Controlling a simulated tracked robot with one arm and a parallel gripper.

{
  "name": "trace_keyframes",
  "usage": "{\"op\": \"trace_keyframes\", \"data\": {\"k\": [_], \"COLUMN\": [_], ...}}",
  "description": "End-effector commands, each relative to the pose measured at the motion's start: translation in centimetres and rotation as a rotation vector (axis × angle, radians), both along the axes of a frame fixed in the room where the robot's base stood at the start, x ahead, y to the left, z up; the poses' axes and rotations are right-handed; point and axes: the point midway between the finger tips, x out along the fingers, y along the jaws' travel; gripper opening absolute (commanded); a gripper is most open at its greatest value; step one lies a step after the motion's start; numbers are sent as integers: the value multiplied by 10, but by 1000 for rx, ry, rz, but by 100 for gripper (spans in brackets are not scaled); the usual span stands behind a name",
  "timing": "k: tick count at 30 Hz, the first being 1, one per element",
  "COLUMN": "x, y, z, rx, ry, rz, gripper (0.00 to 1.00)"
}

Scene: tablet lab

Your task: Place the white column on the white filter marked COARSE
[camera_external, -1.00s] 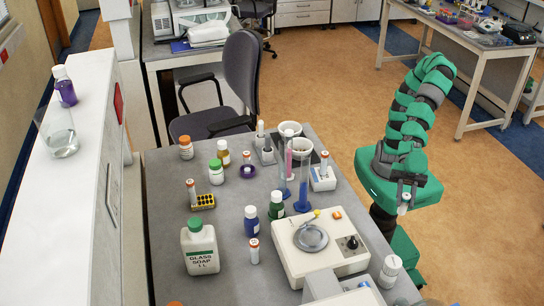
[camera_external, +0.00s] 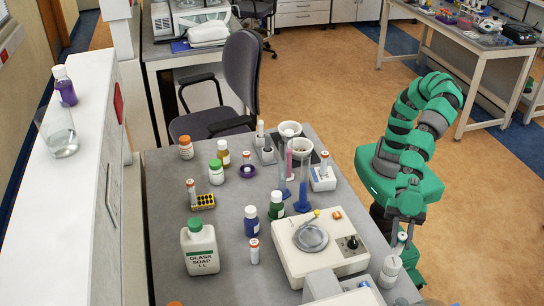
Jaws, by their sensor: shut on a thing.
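My gripper (camera_external: 403,226) is at the right edge of the grey bench, pointing down, shut on a small white column (camera_external: 402,238). The column is partly hidden by the fingers and looks upright. Its lower end is close to a white jar-like piece (camera_external: 391,268) at the bench's right edge; I cannot tell if they touch. Two round white funnel-like tops (camera_external: 290,129) and (camera_external: 303,144) sit on clear cylinders with pink and blue contents. No marking COARSE is readable, so I cannot tell which piece is that filter.
A GLASS SOAP bottle (camera_external: 200,250), blue bottle (camera_external: 251,222) and green bottle (camera_external: 277,207) stand farther left. Small white tubes stand around the bench.

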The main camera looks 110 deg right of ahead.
Motion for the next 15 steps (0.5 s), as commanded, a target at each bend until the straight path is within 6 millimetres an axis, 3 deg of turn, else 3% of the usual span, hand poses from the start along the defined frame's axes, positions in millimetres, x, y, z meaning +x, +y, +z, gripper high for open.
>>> {"op": "trace_keyframes", "data": {"k": [4,15], "x": [4,4], "y": [7,5], "z": [-1,-37], "rx": [0,-2], "ry": [0,0], "rz": [1,-1], "gripper": [2,2]}}
